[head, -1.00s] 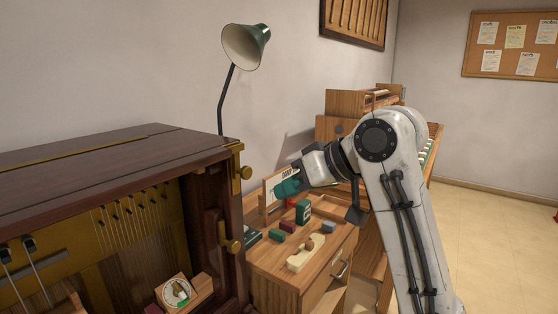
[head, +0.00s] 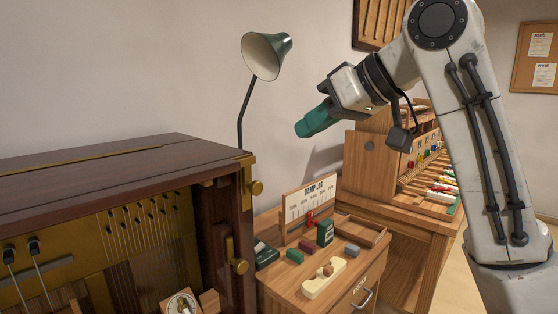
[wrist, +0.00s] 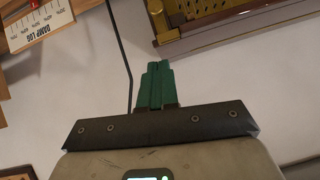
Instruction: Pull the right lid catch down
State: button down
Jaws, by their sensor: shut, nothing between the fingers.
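The dark wooden piano case (head: 110,160) fills the left of the head view. A brass catch with a round knob (head: 256,187) is on the right upper corner, just under the lid edge. A second brass knob (head: 240,266) sits lower on the right side post. My gripper (head: 303,128) has green fingers, shut and empty, in the air to the right of and above the upper catch, apart from it. In the wrist view the closed fingers (wrist: 157,66) point toward the case edge, where brass fittings (wrist: 167,37) show. Nothing is held.
A green desk lamp (head: 266,55) on a thin dark stem stands behind the case, left of my gripper. A small wooden bench (head: 310,290) with a damp log board (head: 310,198) and small blocks is to the right. Open air lies between gripper and case.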

send_over(260, 191)
jog(key=d, duration=0.2)
notch_tip(260, 191, down, 6)
jog(key=shift+s+a+f, duration=0.1)
jog(key=shift+s+f, duration=0.15)
jog(key=shift+f, duration=0.65)
jog(key=shift+s+a+f, duration=0.1)
jog(key=shift+s+f, duration=0.15)
jog(key=shift+f, duration=0.6)
jog(key=shift+f, duration=1.6)
